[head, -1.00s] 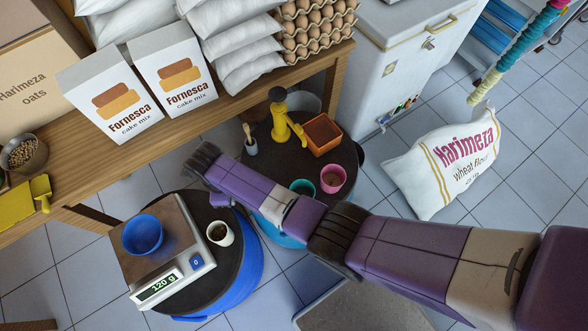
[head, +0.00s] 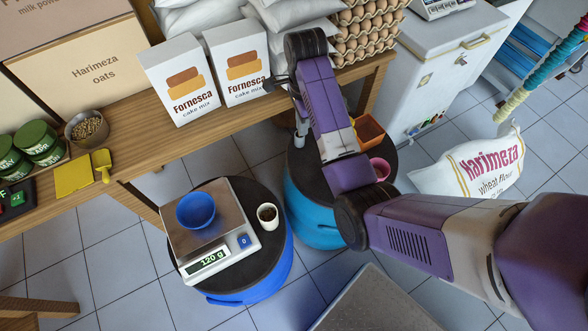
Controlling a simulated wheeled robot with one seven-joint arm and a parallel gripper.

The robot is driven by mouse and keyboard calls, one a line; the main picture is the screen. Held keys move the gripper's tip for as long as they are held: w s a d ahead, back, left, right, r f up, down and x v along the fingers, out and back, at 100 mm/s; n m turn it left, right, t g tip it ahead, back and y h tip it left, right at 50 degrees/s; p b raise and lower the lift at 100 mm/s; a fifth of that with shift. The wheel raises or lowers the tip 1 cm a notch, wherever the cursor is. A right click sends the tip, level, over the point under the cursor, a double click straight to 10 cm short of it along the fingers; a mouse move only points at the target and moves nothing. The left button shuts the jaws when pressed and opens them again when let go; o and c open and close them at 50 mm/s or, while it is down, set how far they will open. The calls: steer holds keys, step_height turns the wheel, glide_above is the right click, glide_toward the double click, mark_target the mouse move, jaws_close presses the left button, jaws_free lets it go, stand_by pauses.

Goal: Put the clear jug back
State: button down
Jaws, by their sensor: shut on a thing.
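My gripper (head: 275,83) is in front of the shelf's edge, just right of the right cake mix box (head: 238,66). It is seen from behind, with its dark wrist over most of it. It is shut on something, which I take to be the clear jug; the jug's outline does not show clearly. I cannot see a clear jug standing anywhere else in the view.
The wooden shelf (head: 160,150) also holds another cake mix box, sacks and egg trays. Below stand a blue drum with a scale (head: 235,240) and a small cup (head: 267,215), and another drum (head: 312,215) with an orange box (head: 368,130) and pink cup (head: 380,168).

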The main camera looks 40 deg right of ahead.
mark_target(300, 170)
steer(key=f+b, duration=0.1)
steer(key=f, duration=0.5)
steer(key=a+f+n+b, duration=0.1)
steer(key=f, duration=0.6)
steer(key=s+f+n+b, duration=0.1)
steer(key=f, duration=0.5)
steer(key=shift+a+f+b, duration=0.2)
steer(key=shift+b, duration=0.2)
steer(key=shift+f, duration=0.2)
steer(key=c, duration=1.5)
jaws_free()
steer(key=shift+r, duration=0.1)
step_height(300, 170, up, 12)
steer(key=shift+r, duration=0.15)
steer(key=shift+n, duration=0.3)
